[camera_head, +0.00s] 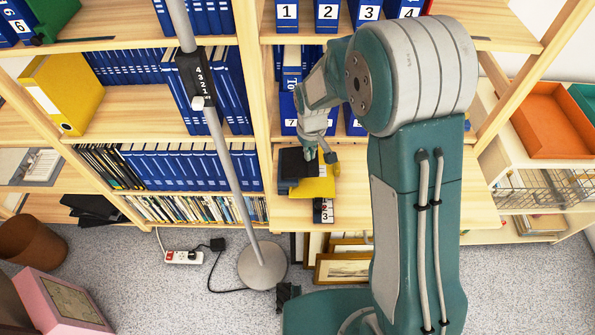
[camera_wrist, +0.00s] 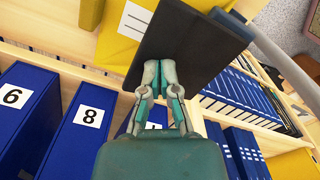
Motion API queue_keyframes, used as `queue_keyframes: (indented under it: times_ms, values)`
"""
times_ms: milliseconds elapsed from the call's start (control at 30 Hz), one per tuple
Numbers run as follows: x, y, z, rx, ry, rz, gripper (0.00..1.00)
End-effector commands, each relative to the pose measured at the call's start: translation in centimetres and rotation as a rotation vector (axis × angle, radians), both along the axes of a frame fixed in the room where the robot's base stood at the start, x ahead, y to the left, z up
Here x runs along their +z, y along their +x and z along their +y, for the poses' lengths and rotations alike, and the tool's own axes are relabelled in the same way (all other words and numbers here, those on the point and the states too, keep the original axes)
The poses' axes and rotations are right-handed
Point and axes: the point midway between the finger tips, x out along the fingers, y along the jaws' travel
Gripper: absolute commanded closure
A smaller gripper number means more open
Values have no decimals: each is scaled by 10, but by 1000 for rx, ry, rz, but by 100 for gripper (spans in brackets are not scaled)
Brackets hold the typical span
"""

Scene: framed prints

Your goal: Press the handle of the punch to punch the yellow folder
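The punch shows its flat black handle (camera_head: 297,162) on the shelf board, with a dark blue part (camera_head: 287,186) below it. In the wrist view the handle (camera_wrist: 190,40) is a tilted dark plate just beyond the fingertips. The yellow folder (camera_head: 318,187) lies at the punch, partly under the handle; in the wrist view its yellow surface with a white label (camera_wrist: 132,22) shows at upper left. My gripper (camera_head: 320,156) is at the handle's right side in the head view. Its fingertips (camera_wrist: 160,66) are together, with nothing between them. I cannot tell whether they touch the handle.
Numbered blue binders (camera_wrist: 90,117) stand close behind my gripper. A small numbered block (camera_head: 323,211) sits at the board's front. A grey pole (camera_head: 228,165) rises left of the punch. Framed prints (camera_head: 343,267) lean below. The board's right side (camera_head: 355,190) is clear.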

Motion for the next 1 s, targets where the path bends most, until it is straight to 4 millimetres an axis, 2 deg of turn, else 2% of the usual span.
queue_keyframes:
  times_ms: [800, 1000]
  values:
    - [71, 0, -1, 0, 1, -1, 100]
    - [81, 0, -1, 0, 0, 0, 100]
